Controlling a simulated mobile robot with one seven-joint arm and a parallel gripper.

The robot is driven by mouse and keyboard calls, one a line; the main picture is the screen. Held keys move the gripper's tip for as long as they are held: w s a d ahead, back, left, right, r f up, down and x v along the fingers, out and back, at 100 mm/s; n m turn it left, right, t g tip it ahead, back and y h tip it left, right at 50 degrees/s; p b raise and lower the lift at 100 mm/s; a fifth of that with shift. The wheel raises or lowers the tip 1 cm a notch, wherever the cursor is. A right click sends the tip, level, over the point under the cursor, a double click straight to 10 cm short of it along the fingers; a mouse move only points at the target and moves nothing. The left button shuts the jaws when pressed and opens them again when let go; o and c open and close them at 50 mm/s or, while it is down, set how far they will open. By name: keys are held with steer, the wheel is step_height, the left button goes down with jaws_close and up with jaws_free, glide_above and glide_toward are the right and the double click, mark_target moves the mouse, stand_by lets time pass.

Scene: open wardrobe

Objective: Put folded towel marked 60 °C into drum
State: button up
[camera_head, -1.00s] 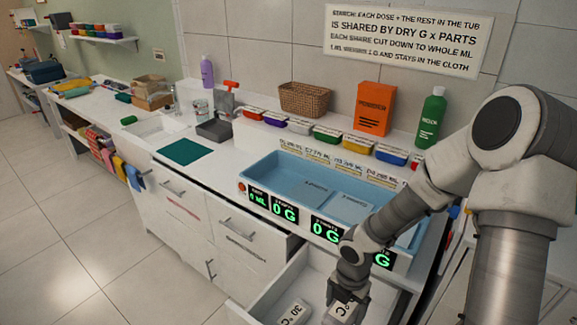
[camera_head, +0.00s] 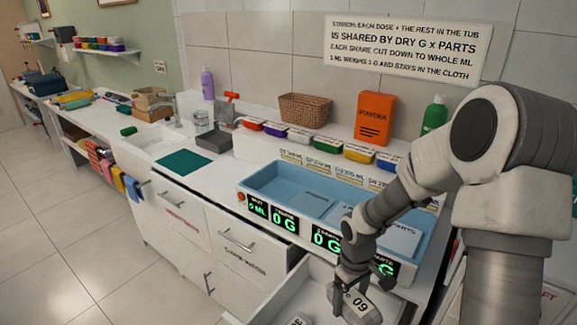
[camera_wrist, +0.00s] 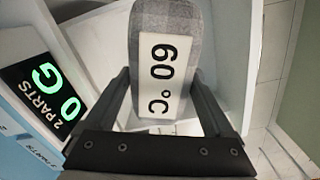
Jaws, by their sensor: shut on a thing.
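The folded towel marked 60 °C (camera_wrist: 164,30) is a grey rounded bundle with a white label, held between the two fingers of my gripper (camera_wrist: 165,105) in the wrist view. In the head view my gripper (camera_head: 362,285) points down, shut on this towel (camera_head: 362,308), over the open white drawer (camera_head: 290,292). Whether the towel is fully clear of the drawer floor I cannot tell. A second towel (camera_head: 298,321) is partly visible in the drawer at the bottom edge. No drum can be made out in either view.
A blue tray (camera_head: 262,180) with divided compartments and green "0 G" displays (camera_head: 284,219) stands directly behind the drawer. An orange powder box (camera_head: 374,118), a green bottle (camera_head: 434,115) and several small tubs line the counter. Open tiled floor (camera_head: 70,240) lies at left.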

steer(key=m, duration=0.2)
steer(key=w+m, duration=0.1)
steer(key=m, duration=0.1)
steer(key=m+b, duration=0.1)
steer(key=shift+w+a+r+m, duration=0.2)
steer(key=shift+r+m, duration=0.1)
steer(key=shift+m, duration=0.1)
steer(key=shift+a+m, duration=0.1)
steer(key=shift+m, duration=0.3)
